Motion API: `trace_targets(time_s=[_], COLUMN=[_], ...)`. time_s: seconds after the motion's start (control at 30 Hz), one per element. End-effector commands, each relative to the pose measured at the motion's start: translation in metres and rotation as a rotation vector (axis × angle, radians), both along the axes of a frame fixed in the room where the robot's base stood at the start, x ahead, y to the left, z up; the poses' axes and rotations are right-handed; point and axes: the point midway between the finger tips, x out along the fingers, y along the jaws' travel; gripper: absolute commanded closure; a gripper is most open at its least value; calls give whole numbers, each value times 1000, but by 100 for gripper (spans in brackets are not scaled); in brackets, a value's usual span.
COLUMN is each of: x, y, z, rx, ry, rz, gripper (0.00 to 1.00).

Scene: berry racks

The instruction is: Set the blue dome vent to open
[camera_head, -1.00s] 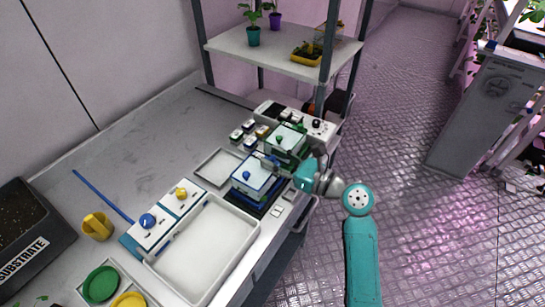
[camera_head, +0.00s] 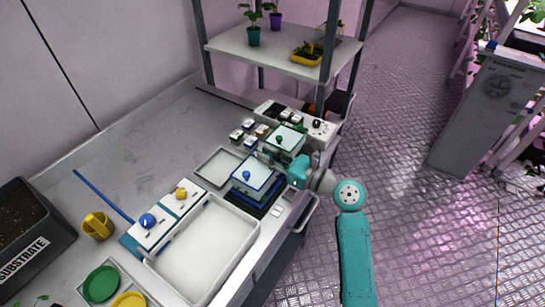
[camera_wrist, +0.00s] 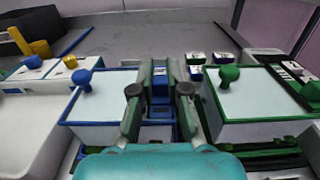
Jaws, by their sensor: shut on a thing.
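The blue-rimmed dome (camera_head: 262,179) with a round blue knob sits on a dark blue base. In the wrist view the dome (camera_wrist: 108,108) is at the left, its knob at its far corner. My gripper (camera_head: 264,157) is at the dome's far right side, between it and the green-rimmed dome (camera_head: 291,137). In the wrist view my gripper (camera_wrist: 160,82) is shut on a small blue part (camera_wrist: 160,88) beside the blue dome. The fingers partly hide this part, and I cannot tell the vent's setting.
The green-rimmed dome also shows close at the right in the wrist view (camera_wrist: 255,103). Small labelled boxes (camera_head: 248,126) stand behind. An empty grey tray (camera_head: 205,167) lies to the left, and a larger white tray (camera_head: 163,266) in front. A shelf (camera_head: 225,43) stands behind.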

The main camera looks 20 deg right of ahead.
Motion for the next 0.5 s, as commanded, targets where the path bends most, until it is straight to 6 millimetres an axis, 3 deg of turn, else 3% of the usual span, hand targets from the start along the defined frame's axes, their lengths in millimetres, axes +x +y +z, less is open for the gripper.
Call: trace_targets(time_s=[0.17,0.43,0.47,0.5], x=[19,21,21,21], y=[15,15,15,15], z=[0,0,0,0], rx=[1,1,1,1], ry=[0,1,1,1], rz=[2,0,0,0], gripper=[100,100,81,71])
